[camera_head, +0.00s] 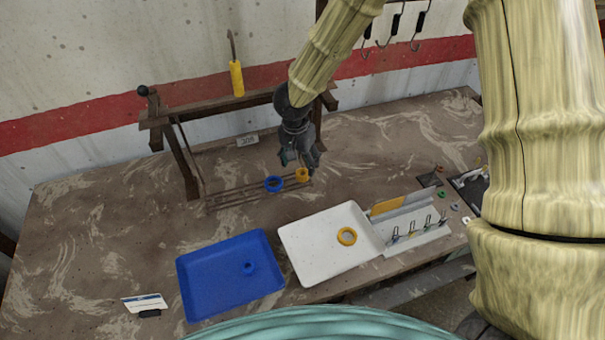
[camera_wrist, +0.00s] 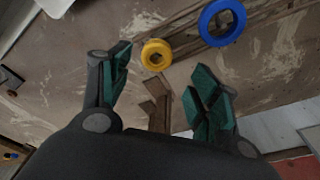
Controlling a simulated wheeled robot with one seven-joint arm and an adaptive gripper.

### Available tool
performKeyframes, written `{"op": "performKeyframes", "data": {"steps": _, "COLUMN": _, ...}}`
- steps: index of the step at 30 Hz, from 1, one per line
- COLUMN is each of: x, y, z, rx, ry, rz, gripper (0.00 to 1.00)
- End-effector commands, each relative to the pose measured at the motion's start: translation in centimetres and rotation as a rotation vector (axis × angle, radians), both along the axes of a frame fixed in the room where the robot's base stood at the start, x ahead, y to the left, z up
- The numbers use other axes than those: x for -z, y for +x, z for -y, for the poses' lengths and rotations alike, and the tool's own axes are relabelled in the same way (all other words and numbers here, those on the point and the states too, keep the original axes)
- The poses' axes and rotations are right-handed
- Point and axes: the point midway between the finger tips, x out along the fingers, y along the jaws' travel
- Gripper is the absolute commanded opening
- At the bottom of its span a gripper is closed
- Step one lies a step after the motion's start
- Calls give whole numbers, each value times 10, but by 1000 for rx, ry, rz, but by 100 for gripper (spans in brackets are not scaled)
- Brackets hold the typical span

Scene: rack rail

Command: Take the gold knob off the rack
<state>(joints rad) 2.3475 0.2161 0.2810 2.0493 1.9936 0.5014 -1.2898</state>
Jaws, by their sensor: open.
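The gold knob (camera_head: 302,174) sits on the thin rails (camera_head: 225,199) of the wooden rack (camera_head: 185,168), near their right end. The larger blue ring (camera_head: 273,184) is just left of it on the rails. My gripper (camera_head: 301,164) is open and empty, pointing down above and close to the gold knob. In the wrist view the gold knob (camera_wrist: 156,55) shows in the gap between my fingertips (camera_wrist: 163,66), nearer the left finger. The blue ring (camera_wrist: 222,22) lies beyond the right finger. I cannot tell the exact height left between fingertips and knob.
A white holder with clips (camera_head: 418,240) stands right of the white tray. The table's left side is clear.

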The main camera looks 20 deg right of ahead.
Motion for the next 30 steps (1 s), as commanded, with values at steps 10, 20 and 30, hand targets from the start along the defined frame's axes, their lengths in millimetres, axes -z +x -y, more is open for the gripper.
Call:
{"op": "performKeyframes", "data": {"steps": 10, "x": 22, "y": -2, "z": 5, "rx": -1, "ry": -4, "rz": 0, "gripper": 62}}
{"op": "performKeyframes", "data": {"steps": 20, "x": 46, "y": 3, "z": 7, "rx": 0, "ry": -1, "rz": -1, "gripper": 62}}
{"op": "performKeyframes", "data": {"steps": 30, "x": 48, "y": 2, "z": 7, "rx": 1, "ry": -1, "rz": -1, "gripper": 53}}
